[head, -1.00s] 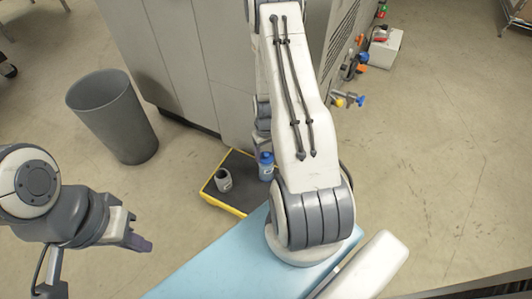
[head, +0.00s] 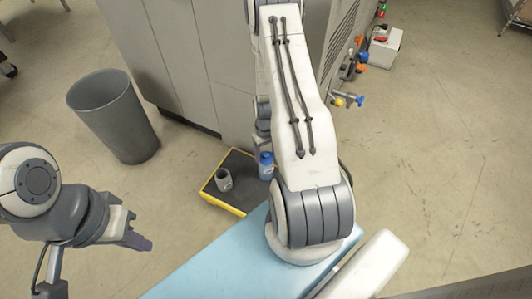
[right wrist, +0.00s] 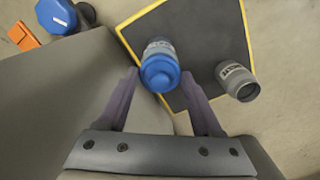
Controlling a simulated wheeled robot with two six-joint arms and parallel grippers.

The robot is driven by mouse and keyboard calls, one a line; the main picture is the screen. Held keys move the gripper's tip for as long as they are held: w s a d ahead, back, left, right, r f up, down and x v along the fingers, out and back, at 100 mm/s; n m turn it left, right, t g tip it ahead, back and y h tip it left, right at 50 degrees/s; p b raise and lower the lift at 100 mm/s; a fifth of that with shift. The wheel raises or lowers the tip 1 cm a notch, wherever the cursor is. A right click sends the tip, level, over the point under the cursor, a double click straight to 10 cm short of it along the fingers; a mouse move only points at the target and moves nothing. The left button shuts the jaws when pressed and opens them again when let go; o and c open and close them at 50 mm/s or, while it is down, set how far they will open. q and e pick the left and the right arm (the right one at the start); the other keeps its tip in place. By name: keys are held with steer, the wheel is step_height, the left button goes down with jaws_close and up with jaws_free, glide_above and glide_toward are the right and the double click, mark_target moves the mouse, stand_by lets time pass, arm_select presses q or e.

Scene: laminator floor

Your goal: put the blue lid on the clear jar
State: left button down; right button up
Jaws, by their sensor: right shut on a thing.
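The blue lid (right wrist: 160,75) shows in the right wrist view between the two purple fingers of my right gripper (right wrist: 160,77), which is shut on it. A pale, labelled jar body (right wrist: 159,47) shows directly beyond the lid, in line with it. I cannot tell whether the lid is seated or held just above. In the head view the blue-topped jar (head: 265,166) stands upright at the right part of a dark mat, partly beside my right arm, which hides most of the gripper. My left gripper (head: 142,243) is at lower left, away from the jar; its opening is unclear.
A grey bin (head: 115,118) stands further left. A large grey machine (head: 180,60) rises behind the mat. A light blue surface (head: 215,270) lies in front.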

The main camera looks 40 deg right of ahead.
steer(key=o, duration=1.4)
steer(key=shift+r, duration=0.1)
steer(key=shift+r+p, duration=3.4)
jaws_close()
